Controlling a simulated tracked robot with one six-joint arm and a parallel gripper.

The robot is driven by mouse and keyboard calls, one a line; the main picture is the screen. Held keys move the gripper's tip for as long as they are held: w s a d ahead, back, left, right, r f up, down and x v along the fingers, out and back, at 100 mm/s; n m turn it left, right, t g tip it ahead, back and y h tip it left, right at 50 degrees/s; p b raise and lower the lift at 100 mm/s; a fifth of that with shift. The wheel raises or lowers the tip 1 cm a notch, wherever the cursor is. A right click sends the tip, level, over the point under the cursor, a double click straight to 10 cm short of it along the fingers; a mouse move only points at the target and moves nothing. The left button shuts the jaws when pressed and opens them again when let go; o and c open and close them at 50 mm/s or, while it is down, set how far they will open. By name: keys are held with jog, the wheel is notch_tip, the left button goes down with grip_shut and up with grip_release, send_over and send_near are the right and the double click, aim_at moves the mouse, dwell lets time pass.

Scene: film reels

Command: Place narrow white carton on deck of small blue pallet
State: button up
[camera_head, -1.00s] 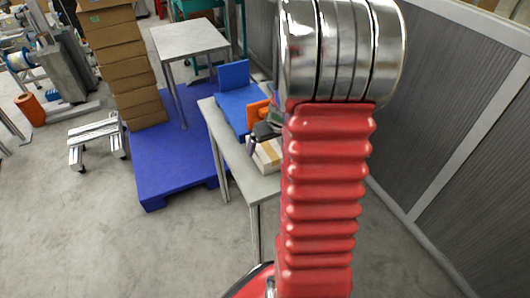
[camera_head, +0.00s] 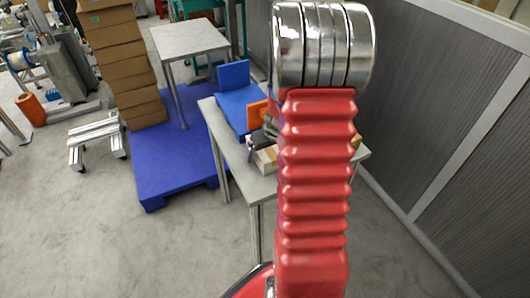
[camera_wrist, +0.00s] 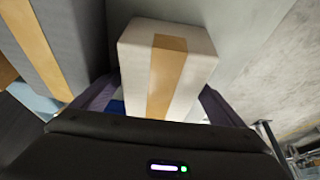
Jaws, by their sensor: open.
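The narrow white carton (camera_wrist: 192,55) with a brown tape band lies between the two dark fingers of my gripper (camera_wrist: 157,100) in the wrist view. The fingers are open, one at each side of the carton; I cannot tell whether either touches it. In the head view the carton (camera_head: 266,158) is on the grey table, its right part hidden behind my red arm. A small blue pallet (camera_head: 238,108) with a flat deck and an upright blue panel at its far end lies on the table, beyond the carton.
The grey table (camera_head: 262,188) also bears an orange block (camera_head: 257,112) by the pallet. A grey taped carton (camera_wrist: 35,45) lies left of the white one in the wrist view. A large blue platform (camera_head: 165,165) stands on the floor at left. A grey panel wall (camera_head: 440,120) is at right.

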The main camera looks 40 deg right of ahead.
jog(key=shift+c, duration=0.5)
jog(key=c, duration=1.4)
jog(key=shift+r, duration=0.2)
jog(key=shift+c, duration=0.2)
jog(key=shift+r, duration=1.45)
jog(key=shift+s+r, duration=0.2)
jog(key=shift+s, duration=0.05)
jog(key=s+a, duration=0.2)
jog(key=s, duration=0.6)
jog(key=s+a, duration=0.3)
jog(key=s, duration=0.5)
jog(key=shift+s, duration=0.4)
jog(key=shift+f, duration=0.1)
